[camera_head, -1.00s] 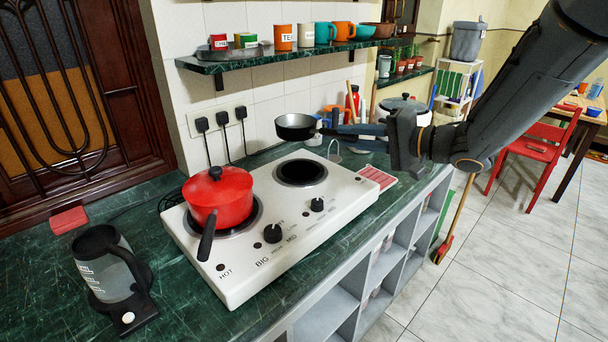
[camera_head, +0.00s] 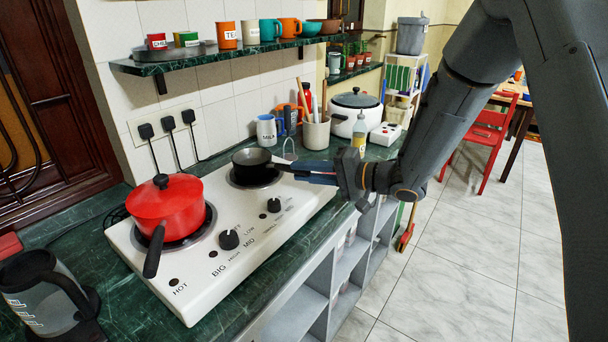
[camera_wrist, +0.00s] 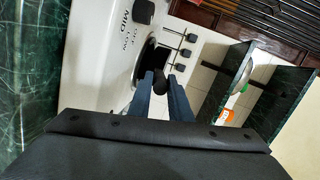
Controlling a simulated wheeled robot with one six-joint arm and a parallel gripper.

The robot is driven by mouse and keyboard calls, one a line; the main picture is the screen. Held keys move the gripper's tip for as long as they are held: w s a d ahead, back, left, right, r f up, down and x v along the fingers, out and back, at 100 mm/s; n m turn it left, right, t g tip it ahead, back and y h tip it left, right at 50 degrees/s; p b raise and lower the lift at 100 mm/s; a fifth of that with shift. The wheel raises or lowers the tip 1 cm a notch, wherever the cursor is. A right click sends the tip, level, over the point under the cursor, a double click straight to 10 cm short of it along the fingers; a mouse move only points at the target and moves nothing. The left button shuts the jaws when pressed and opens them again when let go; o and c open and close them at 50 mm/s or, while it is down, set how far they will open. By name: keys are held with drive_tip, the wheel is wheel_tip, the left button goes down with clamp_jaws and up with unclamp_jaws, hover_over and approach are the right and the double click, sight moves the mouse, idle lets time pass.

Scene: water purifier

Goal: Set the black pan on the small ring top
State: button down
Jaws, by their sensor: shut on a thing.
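The small black pan (camera_head: 252,158) is over the small ring (camera_head: 236,181) at the back of the white hob (camera_head: 205,253). Its base is on the ring or very close above it; I cannot tell which. The pan looks level, and the ring's edge shows around its underside. My gripper (camera_head: 296,170) reaches in from the right and is shut on the pan's handle. In the wrist view the fingers (camera_wrist: 165,103) close around the dark handle end (camera_wrist: 160,80). The pan's body is hard to separate from the ring there.
A red lidded pot (camera_head: 168,205) sits on the big ring, its handle toward the front. A milk mug (camera_head: 267,130), a utensil jar (camera_head: 316,133) and a rice cooker (camera_head: 356,110) stand behind the hob. A shelf (camera_head: 210,61) hangs above. A kettle (camera_head: 42,295) is front left.

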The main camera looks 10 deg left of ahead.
drive_tip(key=shift+f, duration=0.45)
drive_tip(key=c, duration=1.6)
unclamp_jaws()
drive_tip(key=shift+f, duration=0.1)
